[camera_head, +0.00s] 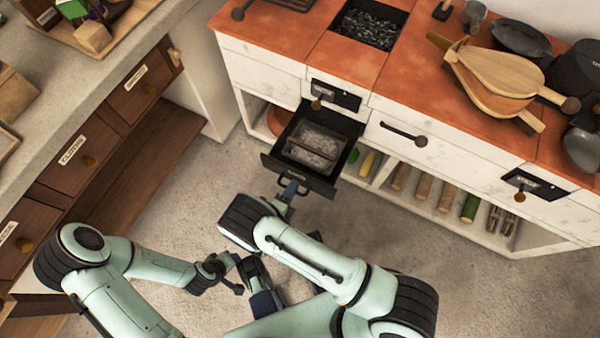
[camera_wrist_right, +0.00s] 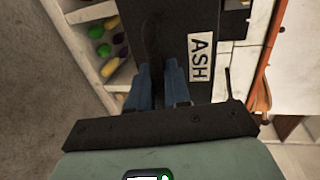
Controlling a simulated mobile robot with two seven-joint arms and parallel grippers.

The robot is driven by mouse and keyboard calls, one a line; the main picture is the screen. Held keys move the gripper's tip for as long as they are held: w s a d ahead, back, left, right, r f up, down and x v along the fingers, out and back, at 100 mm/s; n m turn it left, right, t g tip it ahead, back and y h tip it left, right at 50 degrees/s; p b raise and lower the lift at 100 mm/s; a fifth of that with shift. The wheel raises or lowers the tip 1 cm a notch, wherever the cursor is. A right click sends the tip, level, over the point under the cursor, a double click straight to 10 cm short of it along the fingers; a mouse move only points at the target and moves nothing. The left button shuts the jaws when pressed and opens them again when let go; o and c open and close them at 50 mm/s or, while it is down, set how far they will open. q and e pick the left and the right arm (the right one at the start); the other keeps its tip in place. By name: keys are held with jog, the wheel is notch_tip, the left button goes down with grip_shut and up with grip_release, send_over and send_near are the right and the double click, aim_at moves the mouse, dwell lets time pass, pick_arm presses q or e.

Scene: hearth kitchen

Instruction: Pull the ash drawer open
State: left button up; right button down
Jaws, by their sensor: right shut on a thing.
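The black ash drawer (camera_head: 330,180) is pulled out from the front of the white hearth counter, with grey ash (camera_head: 315,145) inside it. In the right wrist view its dark front (camera_wrist_right: 180,25) carries a white ASH label (camera_wrist_right: 202,58). My right gripper (camera_head: 291,188) is at the middle of the drawer front, shut on the drawer's handle. Its blue fingers (camera_wrist_right: 160,85) show in the right wrist view, and they hide part of the handle. My left gripper (camera_head: 234,274) is low over the floor, away from the drawer; its jaw opening is unclear.
The terracotta counter top (camera_head: 270,40) holds a coal pit (camera_head: 368,25) and bellows (camera_head: 495,75). A low shelf with logs (camera_head: 425,187) lies right of the drawer. Wooden cabinet drawers (camera_head: 85,155) stand at left. The floor (camera_head: 185,195) between is clear.

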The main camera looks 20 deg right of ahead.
pick_arm(q)
jog(key=shift+w, duration=0.15)
pick_arm(e)
jog(key=shift+f+v, duration=0.25)
jog(key=shift+v, duration=1.05)
pick_arm(q)
jog(key=shift+a, duration=0.1)
pick_arm(e)
jog(key=c, duration=1.3)
grip_release()
jog(key=shift+s+a, duration=0.15)
